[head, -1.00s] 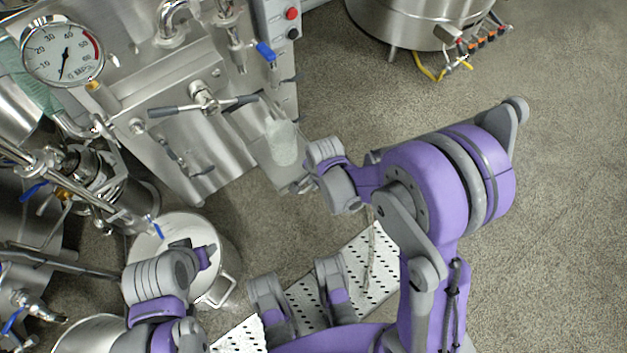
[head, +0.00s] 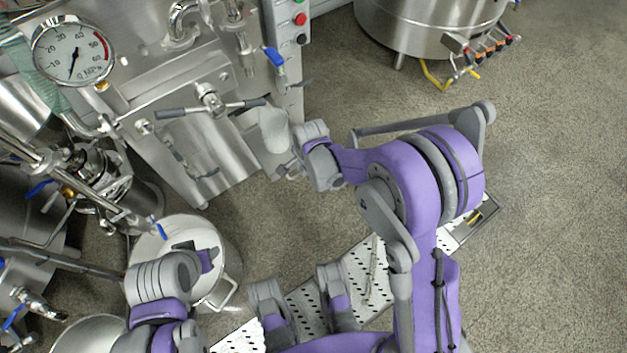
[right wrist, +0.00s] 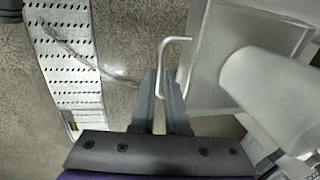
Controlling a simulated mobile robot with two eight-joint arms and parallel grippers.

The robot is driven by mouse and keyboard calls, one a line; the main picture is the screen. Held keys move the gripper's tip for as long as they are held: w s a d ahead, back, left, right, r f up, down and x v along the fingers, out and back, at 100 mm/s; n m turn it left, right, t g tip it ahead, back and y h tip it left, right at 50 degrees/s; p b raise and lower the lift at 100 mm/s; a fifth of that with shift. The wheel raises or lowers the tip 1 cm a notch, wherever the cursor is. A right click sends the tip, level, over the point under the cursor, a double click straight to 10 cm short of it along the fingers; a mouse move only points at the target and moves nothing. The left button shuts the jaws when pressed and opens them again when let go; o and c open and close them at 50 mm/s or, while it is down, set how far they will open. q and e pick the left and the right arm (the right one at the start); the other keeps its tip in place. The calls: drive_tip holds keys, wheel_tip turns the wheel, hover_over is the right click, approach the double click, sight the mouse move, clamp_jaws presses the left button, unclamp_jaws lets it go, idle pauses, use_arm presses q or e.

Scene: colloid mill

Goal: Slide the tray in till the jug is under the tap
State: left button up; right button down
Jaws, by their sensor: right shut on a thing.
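The pale, translucent jug (head: 274,128) stands on the metal tray (right wrist: 207,62) beside the machine's lower front; it is large at the right of the right wrist view (right wrist: 262,88). My right gripper (head: 294,171) is at the tray's outer end. In the right wrist view its fingers (right wrist: 161,76) are shut on the tray's bent-rod handle (right wrist: 176,39). A pipe with a blue-lever tap (head: 272,60) hangs above and behind the jug; I cannot tell if they line up. My left gripper (head: 204,260) is over a white-topped pot, its fingers hidden.
The pot (head: 222,240) stands at the lower left. A perforated metal plate (head: 305,303) lies under my arm. Levers (head: 207,97) stick out from the machine front. A round steel vessel (head: 405,25) stands at the back. Open floor (head: 560,200) is at the right.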

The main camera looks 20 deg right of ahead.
drive_tip(key=w+a, duration=0.1)
drive_tip(key=w, duration=0.2)
drive_tip(key=w+a, duration=0.1)
drive_tip(key=w, duration=0.2)
drive_tip(key=w+a, duration=0.1)
drive_tip(key=w, duration=0.2)
drive_tip(key=shift+a, duration=0.1)
drive_tip(key=c, duration=0.9)
unclamp_jaws()
drive_tip(key=r, duration=0.3)
drive_tip(key=s+r+p, duration=0.1)
drive_tip(key=r, duration=0.3)
drive_tip(key=s+r+p, duration=0.1)
drive_tip(key=r, duration=0.2)
drive_tip(key=shift+d+r, duration=0.3)
drive_tip(key=shift+d, duration=0.05)
drive_tip(key=shift+r, duration=0.1)
